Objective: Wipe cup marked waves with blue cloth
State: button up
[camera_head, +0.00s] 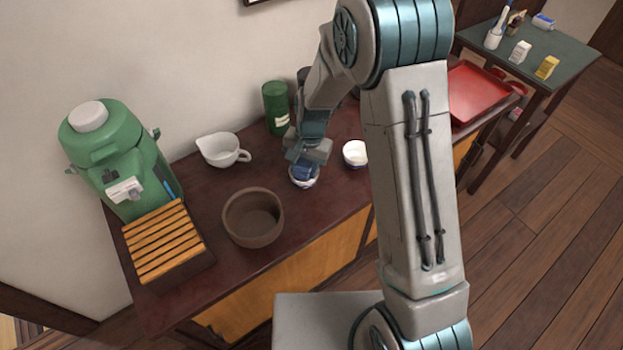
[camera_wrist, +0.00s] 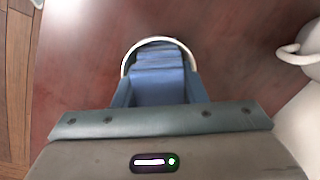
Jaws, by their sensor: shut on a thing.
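My gripper (camera_head: 308,157) is shut on a blue cloth (camera_head: 306,172) and points down over a small white cup (camera_head: 304,184) with blue markings on the dark sideboard (camera_head: 200,200). In the wrist view the blue cloth (camera_wrist: 158,80) lies within the pale rim of the cup (camera_wrist: 128,58). The cloth hides the inside of the cup. The markings are too small to read as waves. A second white cup (camera_head: 355,153) stands to the right, partly behind my arm.
A white pouring bowl (camera_head: 222,149), a brown bowl (camera_head: 228,222), a green canister (camera_head: 276,105), a green dispenser (camera_head: 115,160) and a slatted wooden rack (camera_head: 160,243) stand on the sideboard. A red tray (camera_head: 478,92) lies at the right end. A side table (camera_head: 560,57) stands beyond.

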jog(key=shift+r+p, duration=3.5)
jog(key=shift+r, duration=1.9)
